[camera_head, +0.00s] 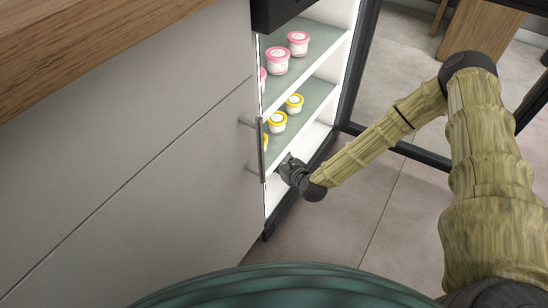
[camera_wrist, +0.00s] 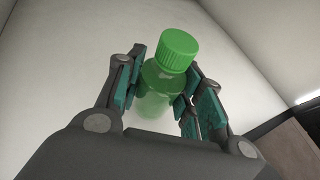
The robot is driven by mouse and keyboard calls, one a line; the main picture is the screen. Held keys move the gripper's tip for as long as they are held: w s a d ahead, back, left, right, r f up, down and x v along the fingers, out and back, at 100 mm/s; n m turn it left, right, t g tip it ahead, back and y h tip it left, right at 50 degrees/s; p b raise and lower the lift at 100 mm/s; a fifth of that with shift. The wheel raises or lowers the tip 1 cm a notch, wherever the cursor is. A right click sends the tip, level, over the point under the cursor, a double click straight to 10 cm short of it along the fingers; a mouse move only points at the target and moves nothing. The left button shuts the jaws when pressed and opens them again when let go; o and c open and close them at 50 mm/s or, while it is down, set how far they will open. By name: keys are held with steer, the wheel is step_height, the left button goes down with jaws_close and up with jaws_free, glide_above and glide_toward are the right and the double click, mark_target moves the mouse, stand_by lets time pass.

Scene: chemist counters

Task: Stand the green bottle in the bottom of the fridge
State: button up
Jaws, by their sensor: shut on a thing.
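The green bottle (camera_wrist: 162,85) is between the two fingers of my gripper (camera_wrist: 165,88) in the wrist view, its green ribbed cap showing above them. My gripper is shut on it. White surfaces of the fridge interior surround it; whether its base touches the fridge bottom is hard to tell. In the head view my gripper (camera_head: 285,168) reaches into the lowest part of the open fridge (camera_head: 318,138), below the shelves. The bottle is hidden there.
Pink-lidded tubs (camera_head: 277,60) stand on the upper shelf and yellow-lidded tubs (camera_head: 278,122) on the shelf below. The fridge's glass door (camera_head: 400,100) stands open at right. A grey cabinet (camera_head: 130,150) with a bar handle (camera_head: 262,150) adjoins at left.

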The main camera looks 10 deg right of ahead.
steer(key=b+x, duration=0.2)
steer(key=x, duration=0.1)
steer(key=shift+w, duration=0.2)
steer(key=shift+f, duration=0.15)
steer(key=shift+f, duration=0.2)
steer(key=o, duration=1.1)
steer(key=shift+r, duration=0.15)
steer(key=shift+s+r, duration=0.15)
steer(key=p+v, duration=0.5)
steer(key=v, duration=0.6)
steer(key=shift+s+d, duration=0.1)
steer(key=shift+s, duration=0.25)
